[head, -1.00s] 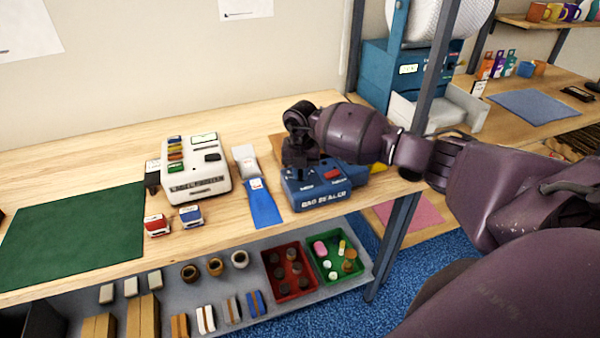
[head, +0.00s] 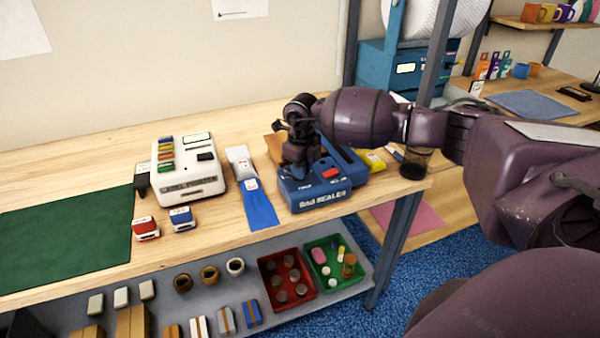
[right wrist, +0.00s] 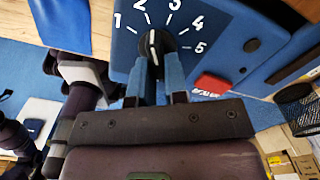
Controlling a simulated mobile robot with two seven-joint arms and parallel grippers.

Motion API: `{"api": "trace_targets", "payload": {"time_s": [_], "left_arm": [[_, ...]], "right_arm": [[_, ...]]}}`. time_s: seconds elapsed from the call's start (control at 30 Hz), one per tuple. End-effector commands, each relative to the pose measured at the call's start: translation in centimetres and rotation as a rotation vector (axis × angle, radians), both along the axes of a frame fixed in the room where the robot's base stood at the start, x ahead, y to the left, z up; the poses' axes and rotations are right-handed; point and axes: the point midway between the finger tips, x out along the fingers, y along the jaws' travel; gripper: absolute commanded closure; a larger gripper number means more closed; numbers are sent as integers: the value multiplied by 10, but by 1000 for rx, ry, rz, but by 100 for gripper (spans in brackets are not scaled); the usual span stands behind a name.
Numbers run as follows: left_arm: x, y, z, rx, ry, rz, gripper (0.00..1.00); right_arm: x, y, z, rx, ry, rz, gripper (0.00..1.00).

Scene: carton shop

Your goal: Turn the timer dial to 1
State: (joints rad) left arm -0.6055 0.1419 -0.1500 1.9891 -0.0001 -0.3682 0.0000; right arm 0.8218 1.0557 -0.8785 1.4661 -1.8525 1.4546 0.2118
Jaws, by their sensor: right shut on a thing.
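The blue bag sealer (head: 320,199) stands on the wooden bench. Its black timer dial (right wrist: 155,44) shows in the right wrist view, with the numbers 1 to 5 printed around it. In the head view my right gripper (head: 297,160) is over the left part of the sealer and hides the dial. My left gripper is not in view.
A red button (right wrist: 212,84) is beside the dial. A blue strip (head: 258,203) and a white label printer (head: 187,178) are left of the sealer. A dark mesh cup (head: 414,164) stands right of it under my arm. A green mat (head: 65,225) lies far left.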

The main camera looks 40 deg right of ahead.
Motion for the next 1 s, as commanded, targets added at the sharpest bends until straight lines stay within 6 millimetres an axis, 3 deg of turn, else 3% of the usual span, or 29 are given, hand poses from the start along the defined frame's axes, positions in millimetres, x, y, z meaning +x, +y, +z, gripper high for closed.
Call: {"api": "trace_targets", "payload": {"time_s": [0.5, 1.0], "left_arm": [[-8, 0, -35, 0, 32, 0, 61], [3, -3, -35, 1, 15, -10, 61]], "right_arm": [[4, -5, -2, -1, 0, 471, 100], [6, -7, 0, 0, -1, 719, 100]]}}
